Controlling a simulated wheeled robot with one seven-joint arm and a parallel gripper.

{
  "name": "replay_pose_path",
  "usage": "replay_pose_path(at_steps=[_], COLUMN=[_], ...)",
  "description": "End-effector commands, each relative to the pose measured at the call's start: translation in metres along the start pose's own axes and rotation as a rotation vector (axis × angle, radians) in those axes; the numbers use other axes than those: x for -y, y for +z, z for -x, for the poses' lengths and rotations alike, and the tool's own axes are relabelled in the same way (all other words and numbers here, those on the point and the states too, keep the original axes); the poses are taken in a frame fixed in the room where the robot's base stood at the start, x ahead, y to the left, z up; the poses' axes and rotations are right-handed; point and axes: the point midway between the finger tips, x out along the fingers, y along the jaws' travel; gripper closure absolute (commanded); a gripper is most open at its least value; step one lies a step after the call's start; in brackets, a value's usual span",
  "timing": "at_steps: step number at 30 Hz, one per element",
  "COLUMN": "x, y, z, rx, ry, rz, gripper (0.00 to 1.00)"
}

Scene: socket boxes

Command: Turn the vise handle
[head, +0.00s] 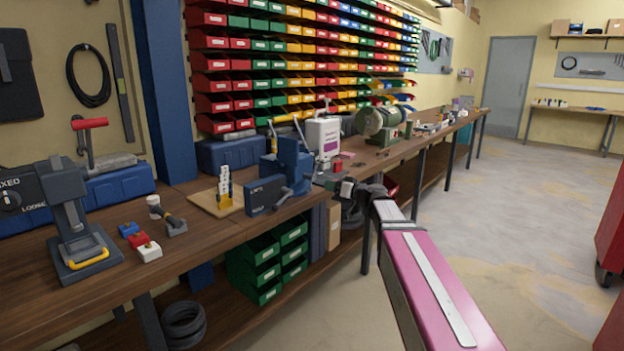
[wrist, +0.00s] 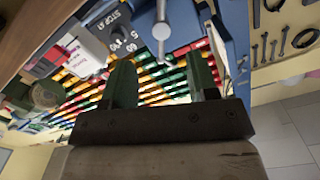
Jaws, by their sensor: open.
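The blue vise (head: 291,162) stands at the front edge of the workbench, left of my gripper. Its grey metal handle (head: 284,197) appears small at the vise's front in the head view. In the wrist view, the handle (wrist: 178,22) is a bright bar with a rounded knob, beyond my fingertips, beside the blue vise body (wrist: 236,40). My gripper (wrist: 162,80) is open, with two dark green fingers apart and nothing between them. In the head view, my gripper (head: 347,187) is at the bench edge, right of the vise. No contact with the handle is visible.
A dark label (wrist: 118,22) reading "STOP AT" with numbers is near the handle. A white canister (head: 323,138) and a green grinder (head: 382,122) stand behind on the workbench (head: 215,235). Green bins (head: 255,270) sit beneath it.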

Motion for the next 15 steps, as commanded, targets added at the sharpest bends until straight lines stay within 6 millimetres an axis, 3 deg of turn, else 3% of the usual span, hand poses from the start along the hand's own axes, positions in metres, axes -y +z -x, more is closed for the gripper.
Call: replay_pose_path(at_steps=[5,15], x=[-0.001,-0.001], y=[-0.009,-0.01], z=[-0.011,-0.068], rx=[-0.029,-0.026], ry=[-0.003,-0.005], rz=[0.01,0.009], gripper=[0.46,0.46])
